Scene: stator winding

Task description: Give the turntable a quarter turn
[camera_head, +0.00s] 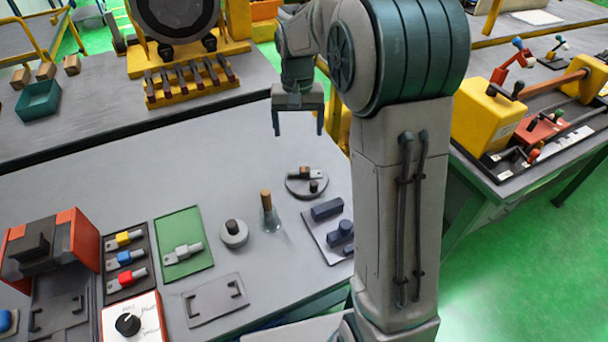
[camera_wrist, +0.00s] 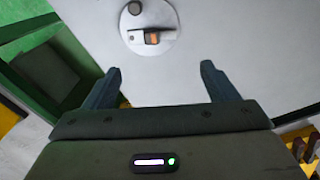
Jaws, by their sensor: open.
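The turntable (camera_head: 307,187) is a small grey disc on the table, near the foot of my arm. It carries a black knob and a light grey piece with an orange-brown part. In the wrist view the turntable (camera_wrist: 150,52) is at the top, past the fingertips, with its knob (camera_wrist: 134,8) at the upper edge. My gripper (camera_head: 298,134) is above the table, behind the turntable, with its two fingers pointing down, apart and empty. In the wrist view my gripper (camera_wrist: 160,78) shows both fingers spread, with nothing between them. It does not touch the turntable.
A glass flask with a cork-coloured top (camera_head: 270,212) and a round grey piece with a black knob (camera_head: 234,234) stand left of the turntable. A plate with dark blue blocks (camera_head: 313,234) lies in front of it. A yellow rack (camera_head: 190,85) stands at the back. The table between is clear.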

